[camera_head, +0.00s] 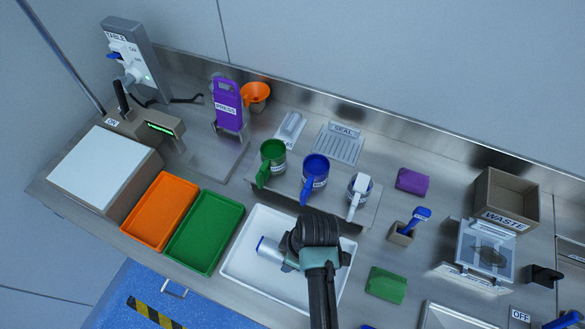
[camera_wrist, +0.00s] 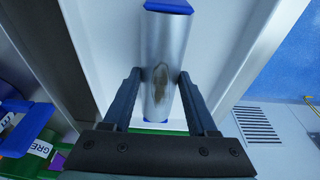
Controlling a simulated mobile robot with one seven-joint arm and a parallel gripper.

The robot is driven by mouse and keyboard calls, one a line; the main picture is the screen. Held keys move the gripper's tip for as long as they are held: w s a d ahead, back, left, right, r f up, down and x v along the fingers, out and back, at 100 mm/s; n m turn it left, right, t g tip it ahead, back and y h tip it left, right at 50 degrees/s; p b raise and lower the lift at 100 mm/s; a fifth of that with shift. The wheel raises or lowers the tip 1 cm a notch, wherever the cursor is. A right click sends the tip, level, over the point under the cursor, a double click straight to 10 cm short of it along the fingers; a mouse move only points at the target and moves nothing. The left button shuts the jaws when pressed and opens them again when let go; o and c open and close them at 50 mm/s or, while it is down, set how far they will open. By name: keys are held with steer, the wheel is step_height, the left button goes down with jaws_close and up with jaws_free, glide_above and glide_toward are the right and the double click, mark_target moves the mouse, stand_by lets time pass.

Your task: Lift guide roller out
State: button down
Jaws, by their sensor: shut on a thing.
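The guide roller (camera_head: 270,249) is a silver cylinder with blue ends. In the wrist view the roller (camera_wrist: 162,45) lies between the two fingers and has a brown smudge on its side. My gripper (camera_head: 289,260) is shut on it. In the wrist view my gripper (camera_wrist: 160,78) has one finger on each side of the roller. Both are over the white tray (camera_head: 238,269) in the head view. I cannot tell how high the roller is above the tray floor. My wrist hides the roller's right part in the head view.
Left of the white tray are a green tray (camera_head: 206,232) and an orange tray (camera_head: 161,210). Green, blue (camera_head: 316,172) and white mugs stand behind it. A green block (camera_head: 386,285) lies to the right, with a waste box (camera_head: 505,200) farther right.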

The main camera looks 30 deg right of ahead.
steer(key=shift+r+p, duration=0.85)
steer(key=shift+p, duration=0.05)
steer(key=shift+r+p, duration=1.7)
steer(key=shift+p, duration=0.15)
